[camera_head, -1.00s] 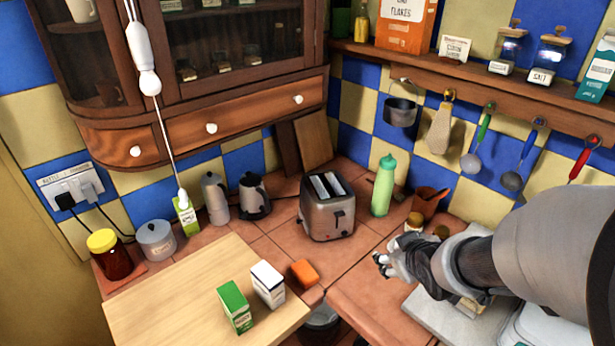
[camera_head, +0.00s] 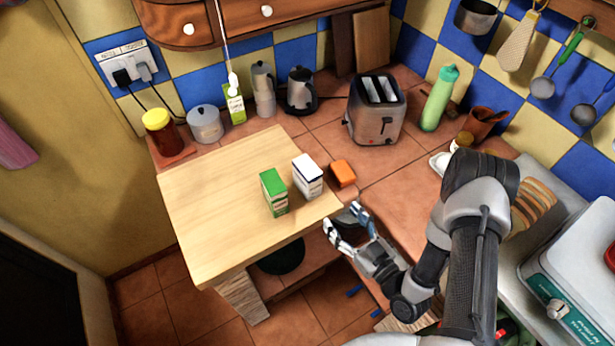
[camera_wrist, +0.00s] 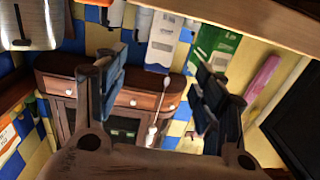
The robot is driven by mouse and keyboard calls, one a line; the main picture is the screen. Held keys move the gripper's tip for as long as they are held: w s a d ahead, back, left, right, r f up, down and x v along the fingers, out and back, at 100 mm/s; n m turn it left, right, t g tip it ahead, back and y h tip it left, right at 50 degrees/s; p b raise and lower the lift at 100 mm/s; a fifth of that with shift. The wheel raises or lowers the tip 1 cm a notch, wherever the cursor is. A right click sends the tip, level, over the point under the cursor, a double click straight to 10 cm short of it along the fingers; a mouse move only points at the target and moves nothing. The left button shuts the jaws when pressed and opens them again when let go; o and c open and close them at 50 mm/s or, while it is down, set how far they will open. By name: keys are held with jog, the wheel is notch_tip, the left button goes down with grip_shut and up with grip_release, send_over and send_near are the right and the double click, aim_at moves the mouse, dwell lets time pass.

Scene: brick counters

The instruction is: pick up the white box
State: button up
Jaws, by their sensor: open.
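The white box (camera_head: 308,177) stands upright near the right edge of the light wooden board (camera_head: 215,175), close beside a green box (camera_head: 273,192). My gripper (camera_head: 346,228) is open and empty near the board's right corner, below and to the right of the white box and apart from it.
An orange block (camera_head: 342,173) lies just right of the white box. A toaster (camera_head: 377,112) and a green bottle (camera_head: 438,98) stand behind on the tiled counter. A jar with a yellow lid (camera_head: 163,132) stands at the back left. The board's left half is clear.

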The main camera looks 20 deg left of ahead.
aim_at(316, 187)
jog(key=b+x, duration=0.1)
jog(key=x, duration=1)
jog(key=shift+a, duration=0.1)
jog(key=shift+r+b+x, duration=0.2)
jog(key=shift+b+x, duration=0.15)
jog(key=shift+x, duration=1.15)
jog(key=shift+r+b+x, duration=0.25)
jog(key=shift+b+x, duration=0.1)
jog(key=shift+x, duration=1.1)
jog(key=shift+c, duration=0.2)
jog(key=c, duration=1.1)
jog(key=shift+r, duration=0.1)
